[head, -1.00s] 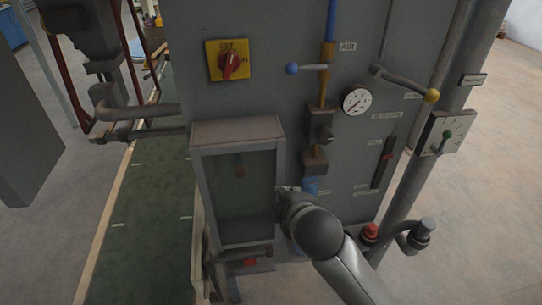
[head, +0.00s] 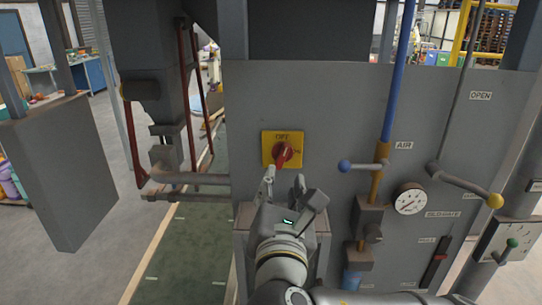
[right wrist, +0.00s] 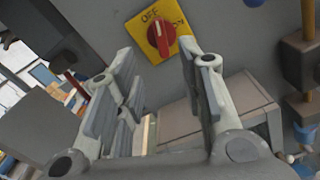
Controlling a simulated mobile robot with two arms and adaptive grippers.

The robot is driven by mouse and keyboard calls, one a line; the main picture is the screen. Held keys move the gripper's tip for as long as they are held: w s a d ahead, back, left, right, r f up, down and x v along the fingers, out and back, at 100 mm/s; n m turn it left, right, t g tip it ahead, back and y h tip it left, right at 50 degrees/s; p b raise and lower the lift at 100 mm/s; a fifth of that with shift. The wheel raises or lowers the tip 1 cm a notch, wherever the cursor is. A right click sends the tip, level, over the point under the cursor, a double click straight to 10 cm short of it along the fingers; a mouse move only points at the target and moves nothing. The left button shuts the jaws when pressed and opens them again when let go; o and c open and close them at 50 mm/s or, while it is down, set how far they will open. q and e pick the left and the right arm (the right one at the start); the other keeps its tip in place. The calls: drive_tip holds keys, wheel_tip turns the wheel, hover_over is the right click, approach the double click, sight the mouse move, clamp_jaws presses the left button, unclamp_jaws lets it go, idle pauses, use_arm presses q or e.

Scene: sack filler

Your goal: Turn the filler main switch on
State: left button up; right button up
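The main switch is a red rotary knob (head: 284,154) on a yellow plate (head: 269,137) marked OFF at the top, fixed to the grey cabinet panel. In the right wrist view the red knob (right wrist: 161,38) sits beyond the fingertips, with OFF and ON lettering on the yellow plate (right wrist: 143,20). The knob's white mark points toward OFF. My right gripper (head: 284,182) is open and empty, just below and in front of the knob, with a gap between them. It also shows in the right wrist view (right wrist: 157,62). My left gripper is not in view.
Right of the switch are a blue-knobbed air lever (head: 345,166), a gauge (head: 410,199) and a yellow-knobbed lever (head: 494,201). Pipes (head: 190,179) project left of the panel. A grey box (right wrist: 210,112) juts out below the switch.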

sight(283, 158)
drive_tip(key=w+p, duration=0.3)
drive_tip(key=w, duration=0.5)
drive_tip(key=shift+w+d+p, duration=0.1)
drive_tip(key=shift+w+p, duration=0.2)
drive_tip(key=shift+w, duration=0.7)
drive_tip(key=shift+c, duration=0.2)
